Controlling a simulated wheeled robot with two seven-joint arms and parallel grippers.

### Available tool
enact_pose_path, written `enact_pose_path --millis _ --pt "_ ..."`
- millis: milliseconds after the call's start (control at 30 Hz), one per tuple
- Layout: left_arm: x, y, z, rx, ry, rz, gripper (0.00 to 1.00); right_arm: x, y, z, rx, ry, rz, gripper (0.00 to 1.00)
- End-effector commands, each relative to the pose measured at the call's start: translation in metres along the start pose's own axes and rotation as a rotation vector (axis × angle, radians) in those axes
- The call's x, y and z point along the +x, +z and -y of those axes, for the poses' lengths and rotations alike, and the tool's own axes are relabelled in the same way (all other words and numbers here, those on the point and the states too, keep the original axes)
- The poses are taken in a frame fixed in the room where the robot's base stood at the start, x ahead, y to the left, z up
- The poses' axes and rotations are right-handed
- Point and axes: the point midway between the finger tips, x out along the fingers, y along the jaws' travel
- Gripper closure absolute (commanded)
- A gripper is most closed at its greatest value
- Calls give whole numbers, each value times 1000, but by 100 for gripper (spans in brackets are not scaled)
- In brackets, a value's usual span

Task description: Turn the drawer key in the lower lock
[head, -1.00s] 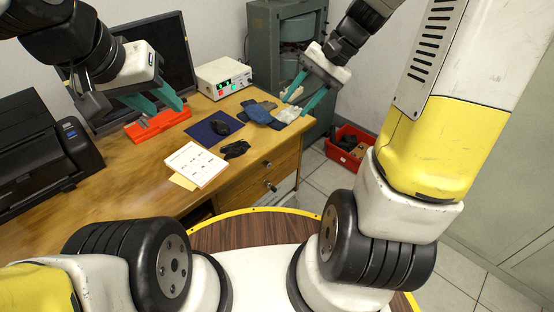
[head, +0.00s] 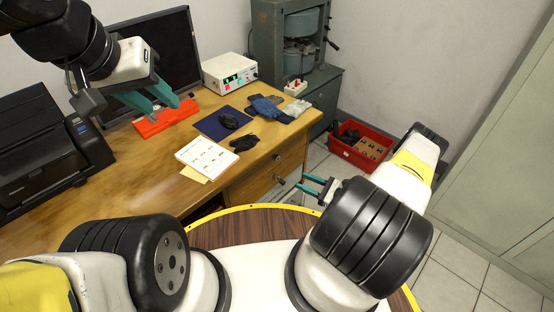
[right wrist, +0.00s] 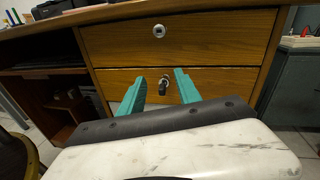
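The desk has two wooden drawers, the upper (right wrist: 200,45) with a bare round lock (right wrist: 159,31) and the lower (right wrist: 222,80) with a lock that has a key (right wrist: 164,86) in it. The key also shows in the head view (head: 281,181), sticking out from the drawer front. My right gripper (right wrist: 160,75) is open and empty. Its teal fingers point at the lower drawer, one on each side of the key in the wrist view. In the head view its fingertips (head: 300,183) look slightly short of the key. My left gripper (head: 166,108) is open above the desk.
An orange-red tray (head: 150,126) lies under my left gripper. A mouse on a dark blue mat (head: 208,125), paper (head: 207,157), gloves (head: 268,107) and a white instrument (head: 229,73) lie on the desk. A red crate (head: 372,159) stands on the floor to the right.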

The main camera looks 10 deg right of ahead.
Motion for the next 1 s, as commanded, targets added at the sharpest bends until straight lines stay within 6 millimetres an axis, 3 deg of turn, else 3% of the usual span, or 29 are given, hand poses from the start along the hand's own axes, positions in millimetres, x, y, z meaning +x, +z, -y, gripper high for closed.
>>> enact_pose_path --millis 33,100,300,467,1000 --pt "0 0 0 0 0 0 64 -3 -20 -11 44 -56 9 60" --pt "0 0 0 0 0 0 64 -6 -39 -20 83 -119 17 60" --pt "0 0 0 0 0 0 64 -10 -64 -34 137 -209 25 60" --pt "0 0 0 0 0 0 64 -1 -66 -33 140 -213 26 60" --pt "0 0 0 0 0 0 64 71 -64 -18 140 -212 26 60"
